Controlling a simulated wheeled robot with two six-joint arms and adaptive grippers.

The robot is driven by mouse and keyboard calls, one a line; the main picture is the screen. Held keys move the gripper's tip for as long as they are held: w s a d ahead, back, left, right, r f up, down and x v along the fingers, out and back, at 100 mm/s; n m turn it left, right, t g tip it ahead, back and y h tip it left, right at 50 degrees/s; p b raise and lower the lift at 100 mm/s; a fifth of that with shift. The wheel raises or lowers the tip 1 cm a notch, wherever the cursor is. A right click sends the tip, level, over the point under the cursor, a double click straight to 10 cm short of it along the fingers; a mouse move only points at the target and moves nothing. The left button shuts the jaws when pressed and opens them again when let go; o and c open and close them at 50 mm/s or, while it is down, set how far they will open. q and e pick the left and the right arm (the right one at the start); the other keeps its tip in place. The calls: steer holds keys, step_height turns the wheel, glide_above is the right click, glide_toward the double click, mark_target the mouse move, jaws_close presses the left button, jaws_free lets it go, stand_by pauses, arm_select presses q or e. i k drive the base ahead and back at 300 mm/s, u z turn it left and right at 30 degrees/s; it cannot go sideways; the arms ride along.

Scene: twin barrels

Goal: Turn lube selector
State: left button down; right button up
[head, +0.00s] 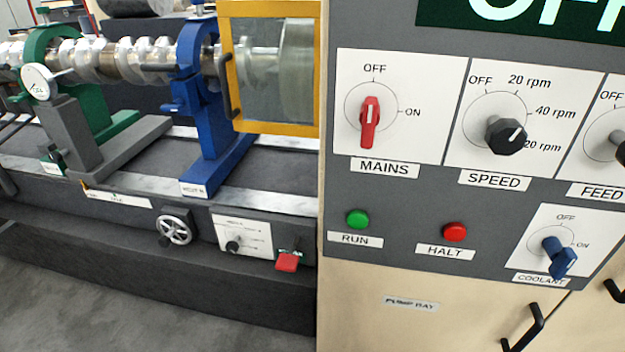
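No label that I can read says lube. A small white panel (258,239) on the front of the machine bed at the lower left carries a black selector knob (233,246) with several printed positions beside it. Its lettering is too small to read, and I cannot tell which position the knob points at. Neither of my grippers is in view.
The grey control panel (400,205) at right holds a red MAINS switch (370,120), a black SPEED knob (506,136), a blue COOLANT knob (561,258), and green (358,219) and red (454,231) buttons. A handwheel (177,229) and red lever (287,262) flank the small panel.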

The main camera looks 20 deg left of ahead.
mark_target(232, 246)
steer(key=u, duration=1.35)
